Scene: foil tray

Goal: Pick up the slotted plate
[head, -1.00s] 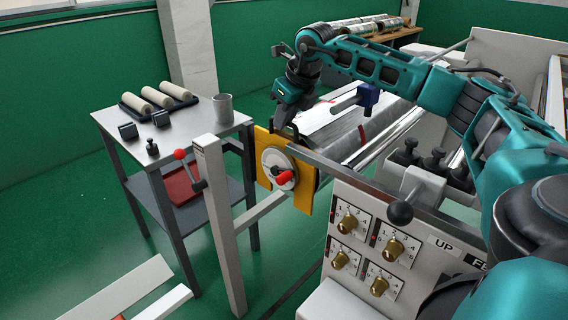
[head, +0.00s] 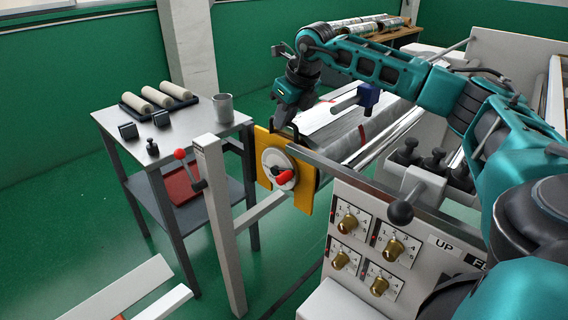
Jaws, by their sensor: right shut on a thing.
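The slotted plate (head: 262,146) is a yellow upright plate at the near end of a silver roll, in the middle of the head view. A dark handle (head: 297,129) stands at its top edge. A pale round disc (head: 270,160) and a red knob (head: 284,177) show in front of its slot. My right gripper (head: 283,122) comes down from above and is shut on the slotted plate at its top edge. Its fingertips are small and partly hidden, so the exact contact is hard to see. My left gripper is not in view.
A metal table (head: 205,131) at left holds rollers (head: 158,97), a grey mug (head: 223,107) and small dark blocks. A pale post (head: 219,220) with a red-knobbed lever stands close left of the plate. A control panel (head: 362,232) with brass knobs is at right.

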